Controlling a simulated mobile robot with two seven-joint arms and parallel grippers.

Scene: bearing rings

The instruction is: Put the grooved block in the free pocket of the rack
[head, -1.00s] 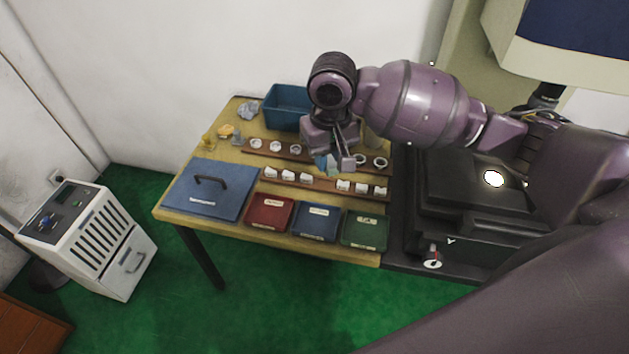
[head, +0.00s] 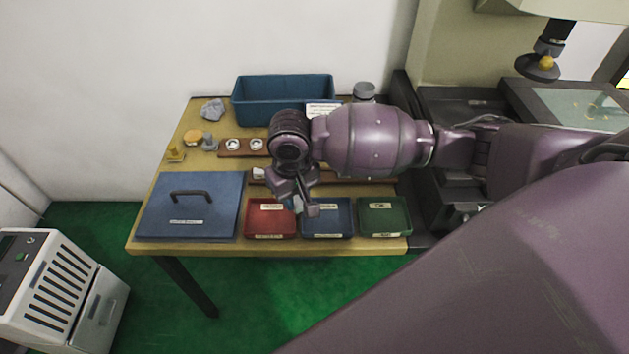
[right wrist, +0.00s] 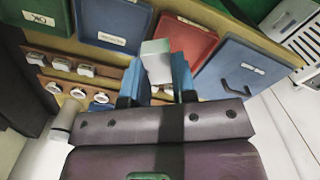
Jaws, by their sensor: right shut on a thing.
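My right gripper (head: 305,207) is shut on a pale whitish-green block (right wrist: 156,58), held between blue fingertips in the right wrist view. In the head view it hangs over the red and blue trays, and the block is mostly hidden there. I cannot make out its groove. The rack with white blocks is a brown wooden strip (head: 350,180) behind the gripper; one white block (head: 259,173) shows at its left end. My arm hides much of it. In the right wrist view several white blocks (right wrist: 61,63) sit in it; I cannot make out the free pocket. My left gripper is not in view.
A red tray (head: 270,231), a blue tray (head: 327,228) and a green tray (head: 384,215) line the front edge. A blue lidded box (head: 190,207) is at the left. A second strip (head: 240,153) holds white rings. A blue bin (head: 283,97) stands at the back.

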